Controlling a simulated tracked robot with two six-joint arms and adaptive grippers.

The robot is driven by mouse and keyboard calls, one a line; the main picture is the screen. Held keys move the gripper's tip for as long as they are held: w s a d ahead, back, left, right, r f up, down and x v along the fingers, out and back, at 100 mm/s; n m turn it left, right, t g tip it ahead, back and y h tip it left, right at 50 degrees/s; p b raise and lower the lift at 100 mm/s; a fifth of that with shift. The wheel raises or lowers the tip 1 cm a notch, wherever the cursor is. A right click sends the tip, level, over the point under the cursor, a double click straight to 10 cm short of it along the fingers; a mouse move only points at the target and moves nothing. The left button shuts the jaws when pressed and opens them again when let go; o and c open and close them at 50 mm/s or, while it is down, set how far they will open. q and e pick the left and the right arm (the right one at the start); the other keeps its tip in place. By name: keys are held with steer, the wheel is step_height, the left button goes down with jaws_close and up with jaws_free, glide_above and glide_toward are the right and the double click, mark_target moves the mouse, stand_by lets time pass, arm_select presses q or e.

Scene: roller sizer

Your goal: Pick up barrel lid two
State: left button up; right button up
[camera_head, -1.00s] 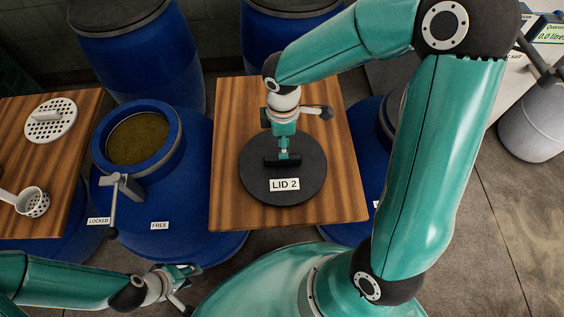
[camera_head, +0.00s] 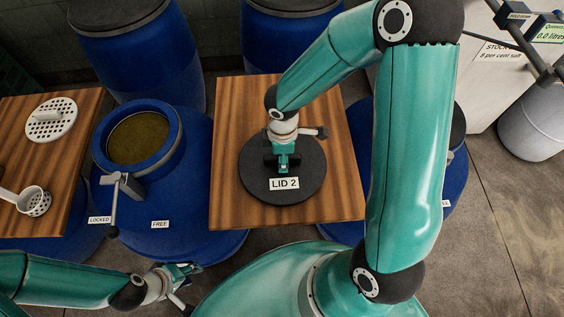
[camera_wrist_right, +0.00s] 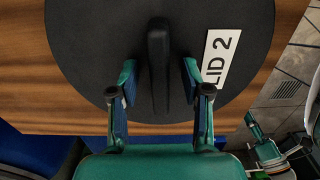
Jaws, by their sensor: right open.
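Barrel lid two (camera_head: 306,188) is a round black disc with a white "LID 2" label, lying flat on a wooden board. Its upright black handle (camera_wrist_right: 158,62) shows in the right wrist view. My right gripper (camera_head: 283,166) is over the lid, reaching down to the handle. In the right wrist view the right gripper (camera_wrist_right: 158,80) is open, with one finger on each side of the handle and gaps showing. The handle is mostly hidden by the gripper in the head view. My left gripper (camera_head: 188,286) is at the lower left, open and empty, away from the lid.
An open blue barrel (camera_head: 180,200) with a lever clamp (camera_head: 118,190) stands left of the lid's board (camera_head: 230,210). Another board (camera_head: 75,150) at far left holds a perforated disc (camera_head: 52,119) and a ladle (camera_head: 35,201). More blue barrels stand behind. Floor is clear at right.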

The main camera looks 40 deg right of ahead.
steer(key=shift+f+b, duration=0.2)
steer(key=shift+b, duration=0.15)
stand_by(0.5)
jaws_close()
